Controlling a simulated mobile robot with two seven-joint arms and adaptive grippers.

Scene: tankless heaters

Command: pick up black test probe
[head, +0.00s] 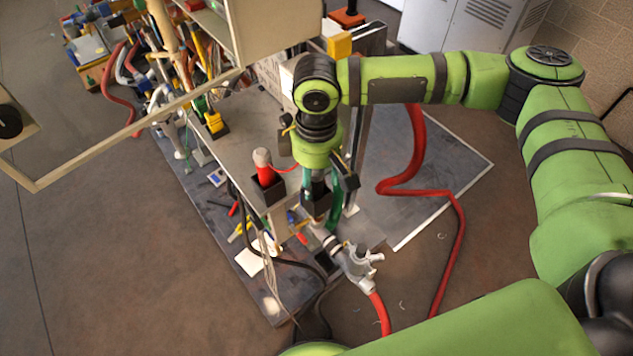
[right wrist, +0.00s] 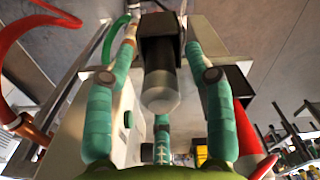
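My right gripper (head: 328,200) points down at the outer edge of the grey bench in the head view. In the right wrist view its teal fingers (right wrist: 161,42) are spread, with gaps on both sides. Between them is a black square block with a rounded grey end, which looks like the black test probe (right wrist: 161,95) in its black holder (right wrist: 160,32). No finger visibly grips it. In the head view the gripper mostly hides the probe. My left gripper is not in view.
A red probe with a pale top (head: 264,168) stands in a black holder (head: 268,191) left of the gripper. A grey hose fitting (head: 357,266) with a red hose lies below. A tool-covered mat (head: 262,285) runs under the bench. Open floor lies left.

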